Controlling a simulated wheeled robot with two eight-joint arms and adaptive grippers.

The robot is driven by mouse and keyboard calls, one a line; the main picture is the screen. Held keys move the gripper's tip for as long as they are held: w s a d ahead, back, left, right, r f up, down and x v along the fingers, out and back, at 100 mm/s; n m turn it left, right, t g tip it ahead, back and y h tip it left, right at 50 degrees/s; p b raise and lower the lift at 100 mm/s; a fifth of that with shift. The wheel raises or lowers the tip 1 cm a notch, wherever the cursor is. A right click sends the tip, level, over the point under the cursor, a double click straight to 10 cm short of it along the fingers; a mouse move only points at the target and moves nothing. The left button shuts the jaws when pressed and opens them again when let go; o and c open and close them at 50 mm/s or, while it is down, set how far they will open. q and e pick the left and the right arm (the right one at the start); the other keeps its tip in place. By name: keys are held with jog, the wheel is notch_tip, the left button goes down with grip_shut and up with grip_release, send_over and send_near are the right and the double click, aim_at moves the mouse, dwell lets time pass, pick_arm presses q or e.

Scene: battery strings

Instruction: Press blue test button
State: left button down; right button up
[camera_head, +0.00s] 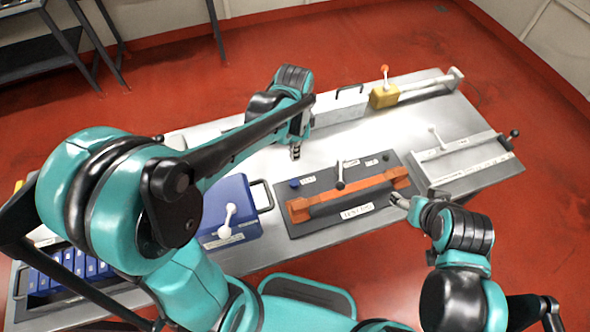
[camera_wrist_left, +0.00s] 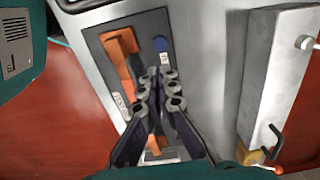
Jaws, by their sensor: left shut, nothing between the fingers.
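A blue case (camera_head: 230,208) with a white handle stands left of the board. A grey box (camera_head: 340,106) and a yellow block (camera_head: 383,97) stand at the back. A grey fixture (camera_head: 465,160) is on the right. Bare table lies behind the board.

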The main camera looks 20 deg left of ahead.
aim_at(295, 182)
pick_arm(q)
notch_tip(295, 182, down, 14)
jog(key=b, duration=0.5)
jog(key=shift+r, duration=0.1)
